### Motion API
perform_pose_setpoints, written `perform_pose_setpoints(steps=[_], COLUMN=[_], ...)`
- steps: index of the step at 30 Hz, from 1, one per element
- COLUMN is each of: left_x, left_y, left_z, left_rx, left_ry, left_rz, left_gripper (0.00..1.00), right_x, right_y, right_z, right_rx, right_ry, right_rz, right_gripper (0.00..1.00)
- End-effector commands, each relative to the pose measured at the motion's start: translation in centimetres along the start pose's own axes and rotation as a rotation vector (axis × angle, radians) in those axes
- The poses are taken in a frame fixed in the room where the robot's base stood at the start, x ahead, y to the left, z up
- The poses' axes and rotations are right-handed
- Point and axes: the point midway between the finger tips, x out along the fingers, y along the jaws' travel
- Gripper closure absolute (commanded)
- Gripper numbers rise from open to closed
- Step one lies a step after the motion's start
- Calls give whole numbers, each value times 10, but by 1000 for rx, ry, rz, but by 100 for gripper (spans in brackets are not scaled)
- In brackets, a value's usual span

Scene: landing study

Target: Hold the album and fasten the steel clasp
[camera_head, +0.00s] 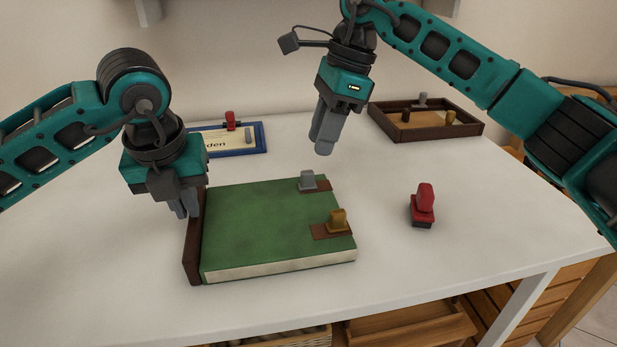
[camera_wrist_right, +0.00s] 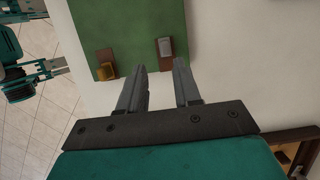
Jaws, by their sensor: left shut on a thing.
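The green album (camera_head: 255,230) lies flat on the table, its dark brown spine (camera_head: 193,250) to the left. My left gripper (camera_head: 184,208) is shut on the spine. The grey steel clasp (camera_head: 307,180) stands up from a brown strap at the album's far right edge. A brass clasp (camera_head: 338,219) stands on a nearer strap. My right gripper (camera_head: 322,148) is open and empty, above and beyond the steel clasp. In the right wrist view its fingers (camera_wrist_right: 160,66) are apart, with the steel clasp (camera_wrist_right: 165,47) just ahead of them and the brass clasp (camera_wrist_right: 106,66) to the left.
A red-handled stamp (camera_head: 423,203) stands on the table right of the album. A blue-edged plaque (camera_head: 258,138) with a red-handled item lies behind the left gripper. A brown tray (camera_head: 386,127) with small pieces sits at the back right. The table between is clear.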

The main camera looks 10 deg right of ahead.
Motion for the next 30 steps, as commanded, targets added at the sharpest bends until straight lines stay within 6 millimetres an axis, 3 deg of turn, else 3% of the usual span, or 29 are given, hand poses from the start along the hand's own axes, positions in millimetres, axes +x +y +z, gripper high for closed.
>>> perform_pose_setpoints(steps=[1, 15, 27, 30], left_x=[24, 24, 24, 24], left_y=[7, 7, 8, 8], left_z=[-8, -8, -8, -8], left_rx=[-7, -7, -7, -7], left_ry=[38, 38, 38, 38], left_rz=[34, 35, 35, 35], left_gripper=[100, 100, 100, 100], right_x=[10, 61, 66, 66], right_y=[0, 0, 0, 0], right_z=[-2, -1, -1, -1], right_rx=[0, 3, 4, 4], right_ry=[1, -2, -2, -2], right_rz=[3, 0, -1, -1], right_gripper=[67, 67, 67, 77])
